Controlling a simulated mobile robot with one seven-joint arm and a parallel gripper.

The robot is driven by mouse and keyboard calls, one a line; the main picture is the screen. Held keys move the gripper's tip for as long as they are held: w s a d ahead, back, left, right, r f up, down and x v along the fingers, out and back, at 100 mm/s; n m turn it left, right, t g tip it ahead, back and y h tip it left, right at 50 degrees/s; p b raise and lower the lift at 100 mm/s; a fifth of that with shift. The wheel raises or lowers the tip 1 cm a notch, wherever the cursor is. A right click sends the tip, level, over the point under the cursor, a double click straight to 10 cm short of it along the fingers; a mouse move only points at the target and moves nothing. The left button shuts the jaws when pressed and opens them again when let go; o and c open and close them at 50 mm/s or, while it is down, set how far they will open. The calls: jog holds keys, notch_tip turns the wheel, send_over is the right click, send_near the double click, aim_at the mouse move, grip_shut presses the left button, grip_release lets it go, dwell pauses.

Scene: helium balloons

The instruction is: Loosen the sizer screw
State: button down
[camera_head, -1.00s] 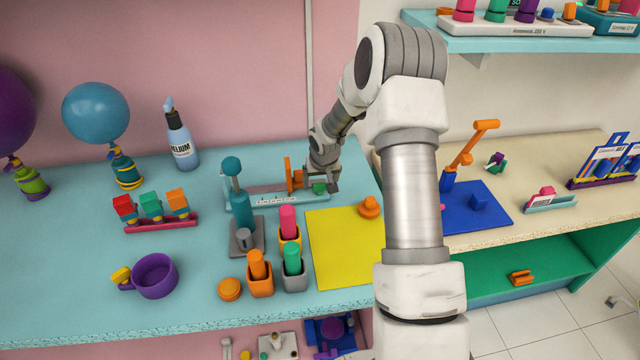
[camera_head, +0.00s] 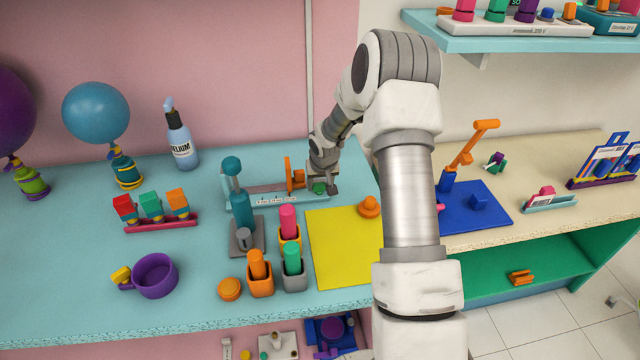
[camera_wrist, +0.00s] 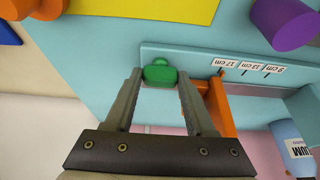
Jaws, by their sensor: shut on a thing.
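The sizer is a pale blue rail with a row of cm labels (camera_head: 277,199) near the back of the blue counter. An orange upright jaw (camera_head: 296,178) stands on it. The green sizer screw (camera_head: 319,188) is at the rail's right end. My gripper (camera_head: 324,190) is at the screw, reaching over the rail from the arm on the right. In the wrist view, the green screw (camera_wrist: 160,73) sits between the two fingertips, which are shut on it. The orange jaw (camera_wrist: 218,105) and the label strip (camera_wrist: 248,67) are just right of the fingers.
A yellow mat (camera_head: 345,250) with an orange knob (camera_head: 369,207) lies in front. Colored holders and a purple mug (camera_head: 155,276) are nearer. A helium bottle (camera_head: 181,140) is behind left.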

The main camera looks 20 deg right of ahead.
jog(key=shift+n+p, duration=0.3)
jog(key=shift+p, duration=0.1)
jog(key=n+p, duration=0.1)
jog(key=n+y+p, duration=0.1)
jog(key=shift+d+r+n+y, duration=0.1)
jog(key=shift+d+n+y, duration=0.2)
jog(key=shift+n, duration=0.1)
jog(key=n, duration=0.2)
jog(key=n+y, duration=0.1)
jog(key=n, duration=0.1)
jog(key=shift+d+n+y+p, duration=0.1)
jog(key=shift+n+y+p, duration=0.2)
jog(key=shift+p, duration=0.05)
jog(key=n, duration=0.1)
jog(key=n+g+y+b, duration=0.1)
jog(key=n, duration=0.1)
jog(key=n+b, duration=0.1)
jog(key=shift+w+d+f+n+g, duration=0.1)
jog(key=shift+w+f+n+g, duration=0.15)
jog(key=shift+n+g, duration=0.05)
jog(key=shift+w+d+r+n+g+y+b, duration=0.1)
jog(key=shift+n+g+y+b, duration=0.25)
jog(key=shift+n+b, duration=0.45)
jog(key=shift+n+g+y+b, duration=0.25)
jog(key=shift+n+g+b, duration=0.1)
jog(key=shift+n, duration=0.75)
jog(key=shift+c, duration=1.2)
grip_release()
